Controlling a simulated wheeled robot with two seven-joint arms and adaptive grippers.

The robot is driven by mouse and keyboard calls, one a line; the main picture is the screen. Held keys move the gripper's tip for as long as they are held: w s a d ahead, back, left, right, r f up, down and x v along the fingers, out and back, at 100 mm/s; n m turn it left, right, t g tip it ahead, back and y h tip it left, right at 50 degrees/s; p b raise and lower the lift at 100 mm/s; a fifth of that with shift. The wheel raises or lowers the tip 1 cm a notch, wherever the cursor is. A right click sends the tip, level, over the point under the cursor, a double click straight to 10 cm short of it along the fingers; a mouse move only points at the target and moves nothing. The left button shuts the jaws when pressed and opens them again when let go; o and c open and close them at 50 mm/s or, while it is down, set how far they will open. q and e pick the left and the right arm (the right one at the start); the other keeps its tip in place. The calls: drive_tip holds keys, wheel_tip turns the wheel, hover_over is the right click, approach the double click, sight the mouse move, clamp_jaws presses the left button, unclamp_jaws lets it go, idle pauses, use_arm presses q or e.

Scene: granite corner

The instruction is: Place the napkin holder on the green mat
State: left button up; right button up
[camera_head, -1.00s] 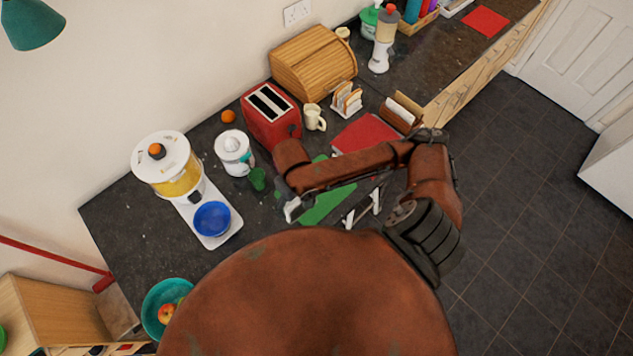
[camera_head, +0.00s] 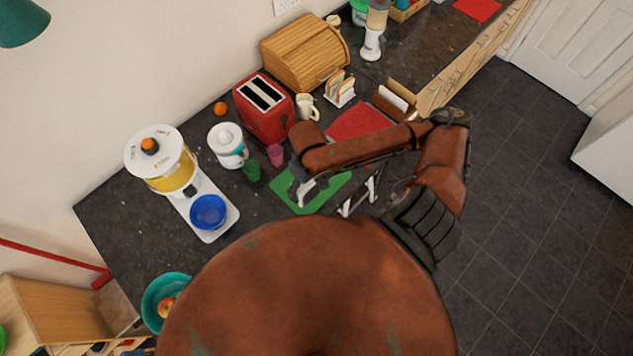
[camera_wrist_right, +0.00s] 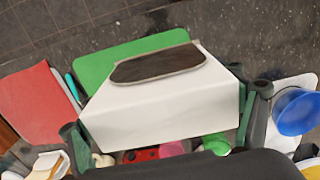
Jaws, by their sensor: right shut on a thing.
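The green mat (camera_head: 327,199) lies flat on the dark counter, partly covered by my right arm. My right gripper (camera_head: 303,190) is over the mat's left part. In the right wrist view it (camera_wrist_right: 165,125) is shut on the napkin holder (camera_wrist_right: 160,110), a broad white block with a dark, rounded panel at its far end. The green mat (camera_wrist_right: 105,62) shows behind the holder. In the head view only a small white bit of the holder shows under my wrist. I cannot tell whether it touches the mat. My left gripper is not in view.
A red mat (camera_head: 358,121) lies beyond the green one. A green cup (camera_head: 252,171) and a pink cup (camera_head: 276,155) stand close to the green mat's left end. A red toaster (camera_head: 270,120), a white mug (camera_head: 307,107) and a blue bowl (camera_head: 208,212) stand around.

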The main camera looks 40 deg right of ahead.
drive_tip(key=w+d+f, duration=0.1)
drive_tip(key=d+f, duration=0.1)
drive_tip(key=w+d+f, duration=0.1)
drive_tip(key=d+f, duration=0.1)
drive_tip(key=w+d+f+p, duration=0.1)
drive_tip(key=w+d+f, duration=0.1)
drive_tip(key=shift+d+f, duration=0.1)
drive_tip(key=shift+f, duration=0.25)
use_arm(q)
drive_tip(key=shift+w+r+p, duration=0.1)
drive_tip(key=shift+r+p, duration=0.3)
use_arm(e)
drive_tip(key=shift+w+d+f, duration=0.1)
drive_tip(key=shift+f, duration=1.6)
drive_tip(key=o, duration=1.4)
drive_tip(key=shift+f, duration=0.15)
drive_tip(key=shift+c, duration=0.2)
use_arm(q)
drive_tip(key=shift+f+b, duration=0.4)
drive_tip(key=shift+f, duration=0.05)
use_arm(e)
wheel_tip(320, 180, up, 12)
